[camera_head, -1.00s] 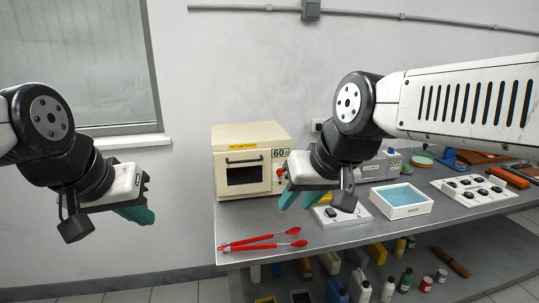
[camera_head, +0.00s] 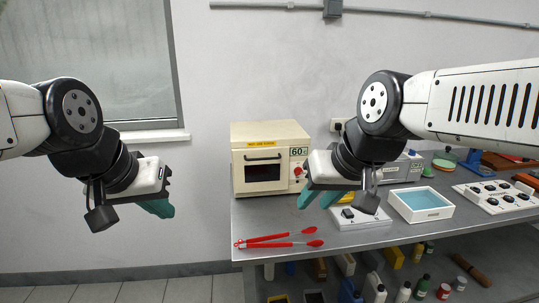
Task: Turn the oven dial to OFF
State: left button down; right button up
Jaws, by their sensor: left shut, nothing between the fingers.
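The cream oven (camera_head: 240,178) stands at the back left of the grey bench, with a dark door window. Its red dial (camera_head: 298,170) is on the right of its front, below a "60" label; its pointer setting is too small to read. My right gripper (camera_head: 318,199) is open and empty, with teal fingers apart, just right of the dial in the picture and in front of the oven's right edge. My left gripper (camera_head: 158,207) is shut and empty, left of the bench in front of the wall.
Red tongs (camera_head: 278,240) lie on the bench front, below the oven. A white switch box (camera_head: 358,218), a tray of blue liquid (camera_head: 420,213) and a panel of black knobs (camera_head: 495,195) stand to the right. Bottles and boxes fill the shelf below.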

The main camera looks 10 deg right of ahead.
aim_at(298, 171)
jog(key=i+z, duration=0.1)
jog(key=z, duration=0.25)
jog(key=i+z, duration=0.15)
jog(key=z, duration=0.2)
jog(key=i+z, duration=0.15)
jog(key=z, duration=0.2)
